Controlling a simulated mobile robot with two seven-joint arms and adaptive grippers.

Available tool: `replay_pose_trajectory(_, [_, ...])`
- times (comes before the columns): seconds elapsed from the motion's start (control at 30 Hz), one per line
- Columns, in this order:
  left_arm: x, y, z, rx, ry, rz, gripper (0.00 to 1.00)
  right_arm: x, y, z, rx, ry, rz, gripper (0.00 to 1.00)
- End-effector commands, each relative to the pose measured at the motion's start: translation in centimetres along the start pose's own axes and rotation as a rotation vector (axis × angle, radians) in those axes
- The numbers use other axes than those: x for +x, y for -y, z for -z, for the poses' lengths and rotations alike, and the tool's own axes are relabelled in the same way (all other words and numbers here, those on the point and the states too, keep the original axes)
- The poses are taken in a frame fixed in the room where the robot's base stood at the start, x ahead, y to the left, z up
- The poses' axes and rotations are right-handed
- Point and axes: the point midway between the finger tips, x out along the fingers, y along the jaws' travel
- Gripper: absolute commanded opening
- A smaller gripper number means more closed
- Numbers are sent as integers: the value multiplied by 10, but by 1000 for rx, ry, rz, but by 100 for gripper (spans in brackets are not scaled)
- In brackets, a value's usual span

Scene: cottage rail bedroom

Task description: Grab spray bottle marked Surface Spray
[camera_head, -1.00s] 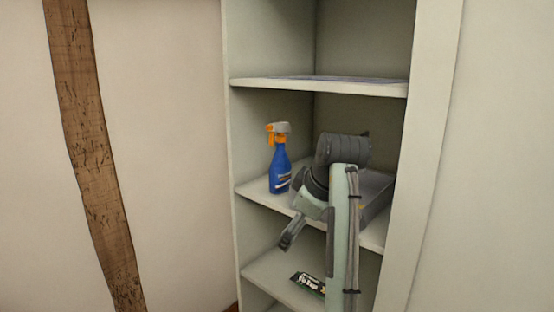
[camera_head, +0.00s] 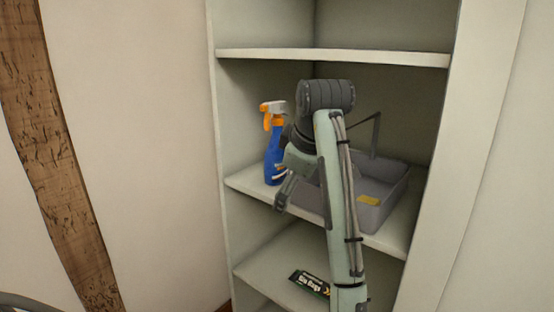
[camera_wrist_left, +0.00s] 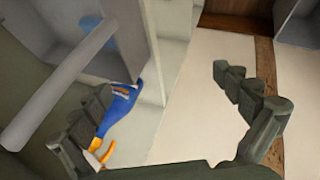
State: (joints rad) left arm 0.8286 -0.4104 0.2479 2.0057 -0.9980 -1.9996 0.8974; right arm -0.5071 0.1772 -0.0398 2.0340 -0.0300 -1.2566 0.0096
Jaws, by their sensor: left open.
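The blue spray bottle (camera_head: 272,164) with an orange and grey-white trigger head stands upright on the middle shelf, near the cabinet's left wall. Its label is too small to read. My left gripper (camera_head: 278,190) is just right of and in front of it, partly overlapping it in the head view. In the left wrist view the bottle (camera_wrist_left: 121,106) lies close to the left finger, inside the open jaws (camera_wrist_left: 160,85). I cannot tell whether they touch. The gripper holds nothing. My right gripper is not in view.
A grey caddy (camera_head: 385,207) with a raised handle and a yellow item (camera_head: 369,200) stands on the same shelf, behind my arm. A dark packet (camera_head: 309,284) lies on the shelf below. The upper shelf (camera_head: 330,57) overhangs, and the cabinet's left wall is close.

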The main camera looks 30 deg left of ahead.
Motion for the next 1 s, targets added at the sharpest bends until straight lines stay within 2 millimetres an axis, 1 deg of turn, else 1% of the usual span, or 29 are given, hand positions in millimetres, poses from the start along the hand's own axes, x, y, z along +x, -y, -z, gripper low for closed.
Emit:
replay_pose_trajectory(0.03, [5, 0, 0, -2, 0, -1, 100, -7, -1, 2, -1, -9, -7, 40])
replay_pose_trajectory(0.17, [8, -4, 3, -1, 1, -2, 100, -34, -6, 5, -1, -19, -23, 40])
replay_pose_trajectory(0.37, [11, -9, 7, 1, 3, -2, 100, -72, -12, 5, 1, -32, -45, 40])
replay_pose_trajectory(0.4, [11, -14, 12, 1, 4, 0, 100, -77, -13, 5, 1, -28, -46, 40])
replay_pose_trajectory(0.67, [38, -50, 39, 2, 6, 0, 100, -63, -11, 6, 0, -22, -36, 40])
replay_pose_trajectory(0.8, [55, -69, 55, 2, 6, -1, 100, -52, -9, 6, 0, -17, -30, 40])
replay_pose_trajectory(0.9, [64, -80, 64, 0, 5, 0, 100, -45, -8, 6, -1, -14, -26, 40])
replay_pose_trajectory(1.0, [71, -87, 69, 2, 5, -1, 100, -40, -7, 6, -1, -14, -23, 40])
